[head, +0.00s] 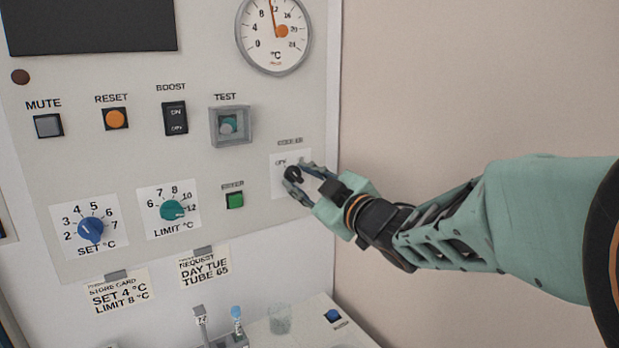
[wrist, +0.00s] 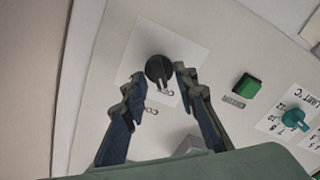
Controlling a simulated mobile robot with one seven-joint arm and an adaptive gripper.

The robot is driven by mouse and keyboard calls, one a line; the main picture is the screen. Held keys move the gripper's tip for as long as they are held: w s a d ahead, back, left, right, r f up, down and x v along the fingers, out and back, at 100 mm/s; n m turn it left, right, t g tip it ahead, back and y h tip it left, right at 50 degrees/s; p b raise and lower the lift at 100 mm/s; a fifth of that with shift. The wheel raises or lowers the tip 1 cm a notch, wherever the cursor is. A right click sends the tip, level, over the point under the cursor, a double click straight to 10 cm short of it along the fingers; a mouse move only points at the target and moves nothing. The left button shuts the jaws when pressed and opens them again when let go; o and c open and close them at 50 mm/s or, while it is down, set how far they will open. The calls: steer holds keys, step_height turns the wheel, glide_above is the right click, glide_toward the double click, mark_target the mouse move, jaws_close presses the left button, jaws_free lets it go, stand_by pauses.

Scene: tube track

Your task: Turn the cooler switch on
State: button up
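The cooler switch is a black rotary knob (head: 293,174) on a white plate at the right edge of the control panel, under a small blurred label. In the wrist view the knob (wrist: 158,70) sits between and slightly beyond the fingertips, with printed position words beside it. My gripper (head: 298,180) reaches in from the right with its fingers spread around the knob. In the wrist view my gripper (wrist: 157,82) is open, with a gap beside the left finger; the right finger is close to the knob, and I cannot tell if it touches. The head view partly hides the plate behind the fingers.
A green button (head: 235,200) and a teal limit knob (head: 172,210) are left of the switch. A bench (head: 305,318) with tubes and a glass is below. Bare wall is at right.

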steer(key=shift+c, duration=0.7)
jaws_close()
